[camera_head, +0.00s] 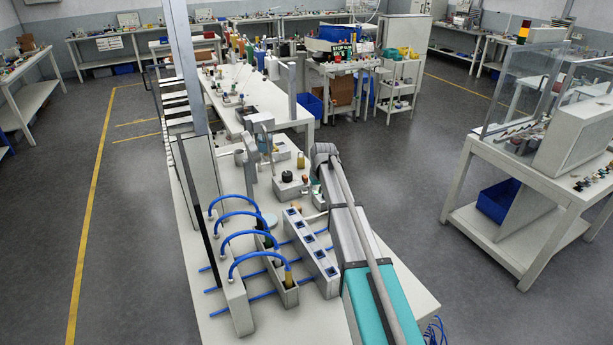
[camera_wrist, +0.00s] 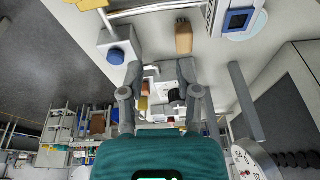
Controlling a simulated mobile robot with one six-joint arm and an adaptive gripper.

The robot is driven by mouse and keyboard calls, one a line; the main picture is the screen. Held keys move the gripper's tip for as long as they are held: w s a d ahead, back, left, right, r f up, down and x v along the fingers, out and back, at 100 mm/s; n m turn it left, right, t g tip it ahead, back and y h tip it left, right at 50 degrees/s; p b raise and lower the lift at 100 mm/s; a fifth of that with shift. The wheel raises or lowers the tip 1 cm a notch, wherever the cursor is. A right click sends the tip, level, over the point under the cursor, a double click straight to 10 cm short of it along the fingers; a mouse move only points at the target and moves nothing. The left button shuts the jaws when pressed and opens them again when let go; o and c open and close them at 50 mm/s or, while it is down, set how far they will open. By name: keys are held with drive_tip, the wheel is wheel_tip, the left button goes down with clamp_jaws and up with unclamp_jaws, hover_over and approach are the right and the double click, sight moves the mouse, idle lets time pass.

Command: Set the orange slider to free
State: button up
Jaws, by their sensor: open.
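No part is clearly recognisable as the orange slider. In the wrist view a small orange-brown block (camera_wrist: 183,38) stands on the pale bench top, beyond my fingertips; I cannot tell whether it is the slider. A small yellowish upright piece (camera_head: 301,159) shows in the head view on the bench, just left of my arm's far end. My gripper (camera_wrist: 160,72) is open in the wrist view, its two grey fingers apart with nothing held between them. In the head view my arm hides the gripper.
A grey block with a blue knob (camera_wrist: 117,55) is left of the orange-brown block. A grey upright post (camera_head: 187,80) stands at left.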

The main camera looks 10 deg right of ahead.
drive_tip(key=n+t, duration=0.1)
drive_tip(key=t, duration=0.1)
approach(305, 176)
wheel_tip(305, 176, up, 4)
drive_tip(key=shift+s+d+f+p, duration=0.1)
drive_tip(key=shift+s+d+p, duration=0.2)
drive_tip(key=shift+s+d, duration=0.15)
drive_tip(key=shift+f, duration=0.2)
drive_tip(key=b+x, duration=0.8)
drive_tip(key=x, duration=0.1)
drive_tip(key=b+x, duration=0.4)
drive_tip(key=shift+s+a+f+b, duration=0.1)
drive_tip(key=shift+a+f+b, duration=0.1)
drive_tip(key=shift+a+b, duration=0.15)
clamp_jaws()
drive_tip(key=shift+d, duration=0.1)
